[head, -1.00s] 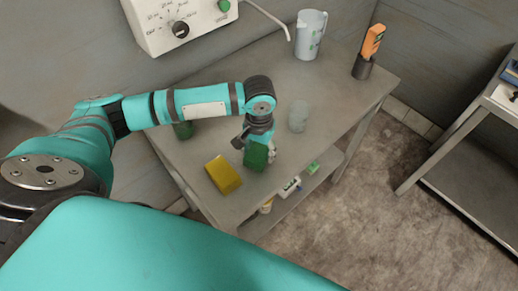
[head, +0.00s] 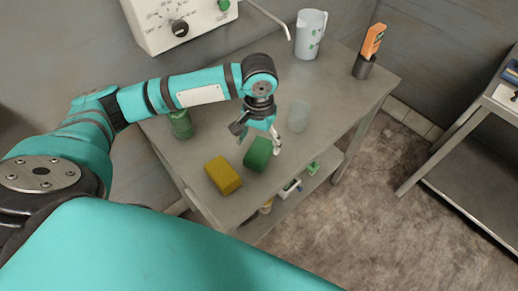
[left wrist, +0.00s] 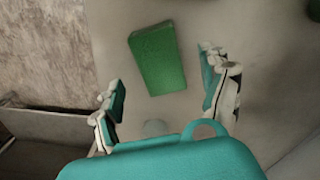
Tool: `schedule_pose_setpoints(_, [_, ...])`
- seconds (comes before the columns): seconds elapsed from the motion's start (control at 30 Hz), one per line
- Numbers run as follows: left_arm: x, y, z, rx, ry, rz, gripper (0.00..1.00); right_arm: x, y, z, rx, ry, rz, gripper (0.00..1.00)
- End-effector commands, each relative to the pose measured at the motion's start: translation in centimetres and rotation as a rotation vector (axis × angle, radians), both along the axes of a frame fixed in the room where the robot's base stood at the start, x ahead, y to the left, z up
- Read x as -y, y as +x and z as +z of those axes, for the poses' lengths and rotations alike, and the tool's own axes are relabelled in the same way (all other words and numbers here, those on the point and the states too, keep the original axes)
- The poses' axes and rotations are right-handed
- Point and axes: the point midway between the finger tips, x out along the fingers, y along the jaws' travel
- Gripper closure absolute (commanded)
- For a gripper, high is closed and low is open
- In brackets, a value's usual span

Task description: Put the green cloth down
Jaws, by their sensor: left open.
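The green cloth (head: 258,154) is a folded block lying on the grey table (head: 340,98), near its front edge and to the right of the yellow block. In the left wrist view the green cloth (left wrist: 158,58) lies ahead of the fingers, with bare table around it. My left gripper (head: 257,139) is above the cloth, its fingers spread apart. In the left wrist view the left gripper (left wrist: 163,85) is open and empty, apart from the cloth. My right gripper is not in view.
A yellow block (head: 222,175) lies beside the cloth. A clear cup (head: 299,116), a green jar (head: 181,125), a measuring jug (head: 310,34) and an orange device in a dark holder (head: 363,67) stand on the table. A lower shelf (head: 270,213) holds small items.

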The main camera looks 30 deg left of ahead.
Motion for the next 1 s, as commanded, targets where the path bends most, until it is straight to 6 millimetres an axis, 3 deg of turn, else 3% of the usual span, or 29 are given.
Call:
schedule_pose_setpoints(0.2, [0.0, 0.1, 4.5, 0.003, -0.001, 0.0, 0.21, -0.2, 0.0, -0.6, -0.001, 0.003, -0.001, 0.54])
schedule_pose_setpoints(0.4, [0.1, 0.0, 6.7, 0.0, 0.0, 0.0, 0.21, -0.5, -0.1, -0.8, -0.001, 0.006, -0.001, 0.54])
schedule_pose_setpoints(1.0, [0.0, 0.0, 7.2, -0.001, 0.0, 0.0, 0.21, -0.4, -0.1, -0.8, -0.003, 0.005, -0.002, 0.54])
